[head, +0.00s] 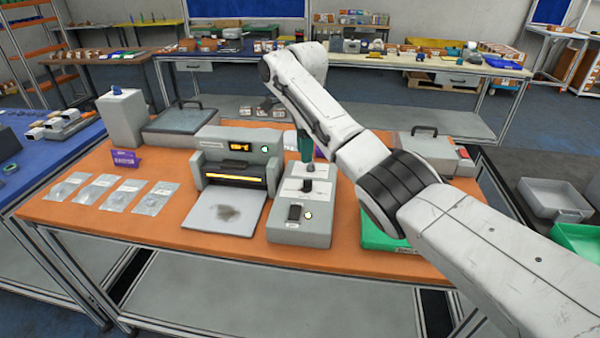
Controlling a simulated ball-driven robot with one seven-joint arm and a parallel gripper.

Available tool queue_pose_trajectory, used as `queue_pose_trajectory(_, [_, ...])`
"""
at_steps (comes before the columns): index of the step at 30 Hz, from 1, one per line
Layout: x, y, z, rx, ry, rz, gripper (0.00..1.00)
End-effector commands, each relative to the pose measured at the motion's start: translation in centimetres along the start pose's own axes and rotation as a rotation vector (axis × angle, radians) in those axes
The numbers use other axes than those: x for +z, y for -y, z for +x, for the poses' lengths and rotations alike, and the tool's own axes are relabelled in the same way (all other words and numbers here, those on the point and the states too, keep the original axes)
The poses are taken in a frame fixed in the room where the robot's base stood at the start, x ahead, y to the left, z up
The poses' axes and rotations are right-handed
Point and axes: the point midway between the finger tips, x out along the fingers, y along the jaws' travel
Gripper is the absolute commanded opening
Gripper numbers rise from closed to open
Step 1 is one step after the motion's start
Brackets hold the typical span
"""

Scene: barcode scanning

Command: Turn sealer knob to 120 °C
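The sealer appears to be the grey machine (236,141) on the orange table in the head view. It has a lit amber display (240,147) and a glowing bar (234,178) above a light grey plate (225,211). A small round control with a pale, lit ring (265,149) sits right of the display and looks like its knob. Its setting is too small to read. My white arm crosses from the lower right to right of the sealer. My gripper's fingers cannot be made out; the arm appears to hide them.
A grey box (300,233) with a lit button stands right of the sealer, below a teal upright thing (305,146). Several clear packets (109,193) lie left. A green tray (376,238) is partly behind my arm. A grey case (430,150) stands farther right.

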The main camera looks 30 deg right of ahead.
Motion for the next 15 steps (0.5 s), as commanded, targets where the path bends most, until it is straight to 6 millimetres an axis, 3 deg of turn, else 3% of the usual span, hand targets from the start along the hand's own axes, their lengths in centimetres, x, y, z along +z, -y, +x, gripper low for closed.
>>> queue_pose_trajectory(9, [0.0,-0.1,5.9,0.004,-0.002,-0.002,0.38])
queue_pose_trajectory(15, [0.1,0.0,8.4,0.002,-0.001,-0.003,0.38])
